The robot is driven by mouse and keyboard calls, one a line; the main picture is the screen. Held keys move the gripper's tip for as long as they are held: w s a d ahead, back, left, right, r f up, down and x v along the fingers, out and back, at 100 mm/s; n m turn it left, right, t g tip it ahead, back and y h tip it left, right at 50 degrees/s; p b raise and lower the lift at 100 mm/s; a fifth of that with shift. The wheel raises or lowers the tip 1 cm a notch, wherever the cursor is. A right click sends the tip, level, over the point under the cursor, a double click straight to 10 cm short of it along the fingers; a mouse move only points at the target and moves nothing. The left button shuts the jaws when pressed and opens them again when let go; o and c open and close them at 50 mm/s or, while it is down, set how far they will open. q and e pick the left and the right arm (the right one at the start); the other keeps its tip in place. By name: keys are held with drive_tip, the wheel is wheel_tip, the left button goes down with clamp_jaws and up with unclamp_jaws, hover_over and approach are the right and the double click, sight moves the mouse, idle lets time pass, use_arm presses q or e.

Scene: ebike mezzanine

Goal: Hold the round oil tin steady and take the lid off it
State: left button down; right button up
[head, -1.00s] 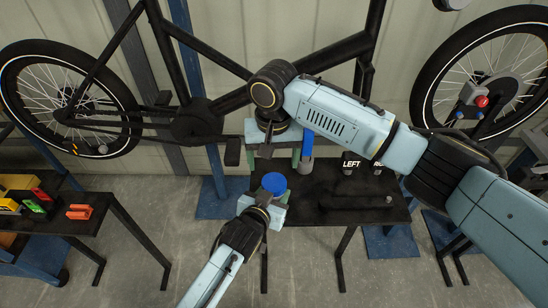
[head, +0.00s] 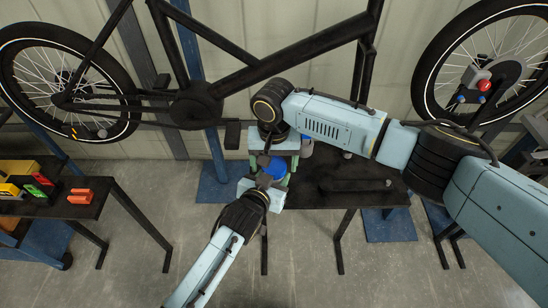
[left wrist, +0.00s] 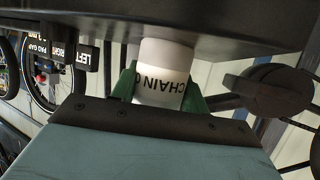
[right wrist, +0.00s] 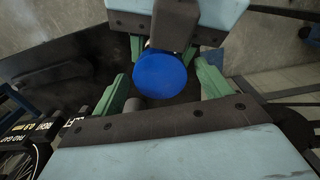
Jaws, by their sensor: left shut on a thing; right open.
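The oil tin is white with black lettering and shows in the left wrist view (left wrist: 165,75). Its round blue lid (right wrist: 160,75) faces the right wrist camera and also shows in the head view (head: 278,165). My left gripper (left wrist: 162,92) is shut on the tin's body, one green finger on each side. My right gripper (right wrist: 160,70) is open, its green fingers on either side of the lid with visible gaps. In the head view the right gripper (head: 273,150) is just beyond the lid, and the two grippers are very close together. Part of the tin is hidden by them.
The black bench (head: 350,203) lies behind and right of the tin. Another blue-topped item (head: 307,148) stands near the right gripper, partly hidden. Labelled blocks (right wrist: 32,145) show in the right wrist view. A side table (head: 85,208) with orange parts is at left. A bicycle (head: 200,105) hangs behind.

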drive_tip(key=c, duration=1)
drive_tip(key=n, duration=0.3)
